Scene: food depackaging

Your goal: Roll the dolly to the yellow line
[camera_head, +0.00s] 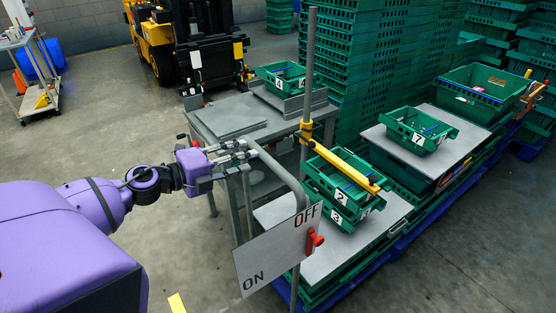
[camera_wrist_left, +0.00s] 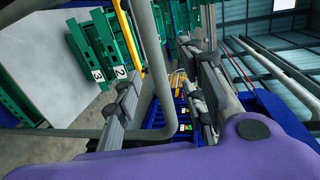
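The dolly looks to be the grey metal cart (camera_head: 206,121), with a flat top and upright legs. A bent grey tube handle (camera_head: 283,174) rises at its near side; I cannot tell for sure that it belongs to the cart. My left gripper (camera_head: 247,151) is at the top end of this tube. In the left wrist view my fingers (camera_wrist_left: 168,98) are spread apart, and the tube (camera_wrist_left: 152,55) passes between them without a visible grip. A short yellow strip (camera_head: 177,303) shows on the floor at the bottom edge, perhaps the yellow line. My right gripper is out of view.
An ON/OFF sign (camera_head: 270,256) with a red lever and a grey post (camera_head: 308,75) stand close by. Green crates (camera_head: 338,205) on pallets fill the right. A yellow forklift (camera_head: 157,47) stands behind.

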